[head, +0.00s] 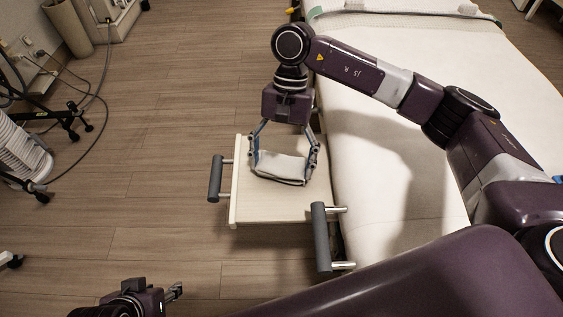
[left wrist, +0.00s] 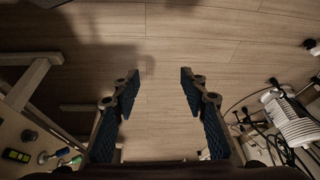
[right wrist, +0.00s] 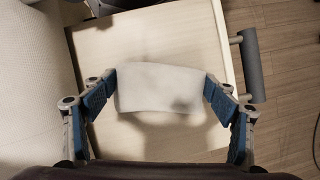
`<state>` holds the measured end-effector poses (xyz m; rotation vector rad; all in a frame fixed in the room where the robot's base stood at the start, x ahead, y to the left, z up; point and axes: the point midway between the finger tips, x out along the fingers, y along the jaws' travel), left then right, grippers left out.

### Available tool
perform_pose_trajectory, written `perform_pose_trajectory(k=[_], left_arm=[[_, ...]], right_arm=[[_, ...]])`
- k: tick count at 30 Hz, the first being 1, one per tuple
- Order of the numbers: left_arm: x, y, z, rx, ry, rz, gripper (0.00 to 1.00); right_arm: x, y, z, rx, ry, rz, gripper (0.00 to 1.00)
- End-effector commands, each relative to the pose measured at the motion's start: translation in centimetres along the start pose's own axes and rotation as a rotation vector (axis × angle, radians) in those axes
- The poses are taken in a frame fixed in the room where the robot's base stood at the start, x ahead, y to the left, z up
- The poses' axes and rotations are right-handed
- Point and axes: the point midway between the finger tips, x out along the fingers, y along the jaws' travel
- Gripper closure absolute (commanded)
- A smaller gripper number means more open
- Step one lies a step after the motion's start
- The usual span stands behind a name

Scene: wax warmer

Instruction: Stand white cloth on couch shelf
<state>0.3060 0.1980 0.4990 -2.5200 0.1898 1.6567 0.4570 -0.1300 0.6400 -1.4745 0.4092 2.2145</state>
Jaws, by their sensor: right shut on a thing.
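The white cloth (head: 281,166) is a folded, block-like piece at the couch shelf (head: 262,205), a pale board with grey handles beside the couch. My right gripper (head: 284,165) comes down over the shelf and is shut on the cloth, with a finger at each end. In the right wrist view the cloth (right wrist: 160,88) spans between the two fingertips above the shelf surface (right wrist: 185,48), with a shadow around it. I cannot tell whether its underside touches the shelf. My left gripper (left wrist: 158,92) is open and empty above the floor; it shows at the bottom left of the head view (head: 172,293).
The white couch (head: 390,180) lies right of the shelf, under my right arm. Grey handles (head: 215,178) (head: 321,238) stick out from the shelf's edges. Cables and a wheeled stand (head: 60,120) are at the left. The floor between is clear.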

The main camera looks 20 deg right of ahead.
Motion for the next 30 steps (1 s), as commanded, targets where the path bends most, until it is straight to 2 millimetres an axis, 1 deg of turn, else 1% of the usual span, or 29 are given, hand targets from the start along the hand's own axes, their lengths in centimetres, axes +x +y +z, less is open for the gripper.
perform_pose_trajectory(k=[30], left_arm=[[0.3, 0.1, -1.2, 0.002, 0.047, 0.003, 0.60]], right_arm=[[0.3, 0.0, -0.1, 0.000, 0.000, 0.000, 0.40]])
